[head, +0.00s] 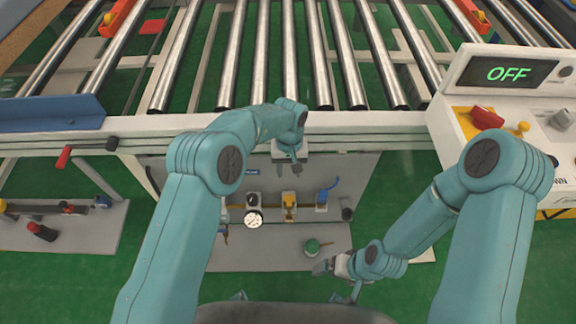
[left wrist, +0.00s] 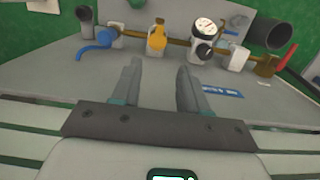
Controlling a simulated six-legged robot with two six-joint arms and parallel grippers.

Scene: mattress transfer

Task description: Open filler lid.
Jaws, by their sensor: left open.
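A row of fittings stands along a pipe on a grey panel below the conveyor. It has a white unit with a yellow top (head: 289,200), a blue-handled fitting (head: 322,197) and a white round gauge (head: 253,219). I cannot tell which part is the filler lid. My left gripper (head: 288,167) is open and empty above the row. In the left wrist view its fingers (left wrist: 159,68) point toward the yellow-topped unit (left wrist: 157,38), with the blue handle (left wrist: 95,46) left and the gauge (left wrist: 205,27) right.
The roller conveyor (head: 290,60) spans the top, its front rail above the panel. A control box (head: 510,85) with an "OFF" display stands at right. A red-handled valve (left wrist: 272,64) ends the pipe at right. A side plate with fittings (head: 85,235) lies at left.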

